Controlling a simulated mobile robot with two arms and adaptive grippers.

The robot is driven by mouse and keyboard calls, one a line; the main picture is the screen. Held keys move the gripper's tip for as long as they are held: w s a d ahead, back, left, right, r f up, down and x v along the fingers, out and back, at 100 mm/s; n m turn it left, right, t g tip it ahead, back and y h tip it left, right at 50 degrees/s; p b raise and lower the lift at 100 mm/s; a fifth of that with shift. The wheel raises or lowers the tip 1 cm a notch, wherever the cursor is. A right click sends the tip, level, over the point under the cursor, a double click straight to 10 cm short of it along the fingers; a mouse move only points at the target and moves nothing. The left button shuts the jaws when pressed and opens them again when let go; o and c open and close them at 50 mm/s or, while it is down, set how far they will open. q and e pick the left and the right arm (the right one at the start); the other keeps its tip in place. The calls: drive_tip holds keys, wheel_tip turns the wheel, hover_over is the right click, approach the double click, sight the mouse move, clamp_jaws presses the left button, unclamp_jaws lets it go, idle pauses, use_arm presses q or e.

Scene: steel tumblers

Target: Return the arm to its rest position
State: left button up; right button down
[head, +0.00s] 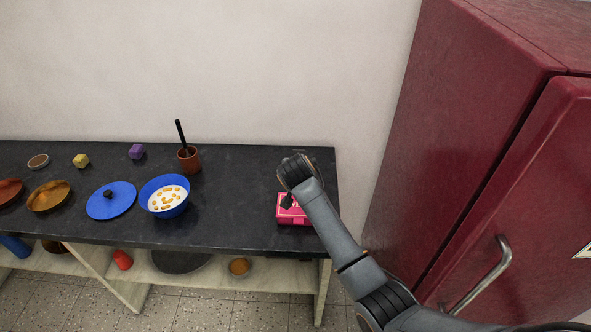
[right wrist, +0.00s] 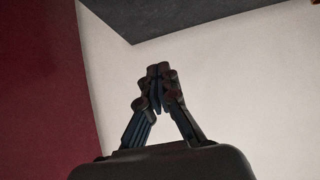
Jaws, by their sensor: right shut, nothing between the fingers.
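My right arm comes in from the lower right in the head view. My right gripper (head: 288,202) is over the right end of the dark counter (head: 240,225), in front of a pink box (head: 297,221) that it partly hides. In the right wrist view the gripper (right wrist: 158,72) has its fingers together with nothing between them. Whether it touches the box cannot be told. My left gripper is not in view. No steel tumblers can be made out.
A tall red fridge (head: 470,130) stands on the right, close to my arm. A blue bowl (head: 165,196), a blue lid (head: 111,200), a brown cup (head: 188,160) and small blocks sit on the counter. Its middle, right of the bowl, is clear. A shelf below holds several items.

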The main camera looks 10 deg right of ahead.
drive_tip(key=s+d+f+g+b, duration=0.1)
drive_tip(key=s+f, duration=0.3)
drive_tip(key=s, duration=0.4)
drive_tip(key=s+f+n+g+y+b, duration=0.1)
drive_tip(key=s+f, duration=0.2)
drive_tip(key=s, duration=0.4)
drive_tip(key=s+d+f+g+b, duration=0.1)
drive_tip(key=s+f, duration=0.3)
drive_tip(key=s, duration=0.4)
drive_tip(key=s+d+n+g+y, duration=0.2)
drive_tip(key=s+n+g, duration=0.15)
drive_tip(key=s, duration=1.75)
wheel_tip(320, 180, down, 29)
drive_tip(key=s+g+b, duration=0.1)
drive_tip(key=s, duration=0.1)
use_arm(q)
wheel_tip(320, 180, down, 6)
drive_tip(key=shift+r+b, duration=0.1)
drive_tip(key=shift+b, duration=0.35)
use_arm(e)
drive_tip(key=s+d+f+n+g, duration=0.1)
drive_tip(key=s+d+f, duration=0.2)
drive_tip(key=s+f, duration=1.2)
drive_tip(key=shift+s+f, duration=0.15)
drive_tip(key=shift+s, duration=0.4)
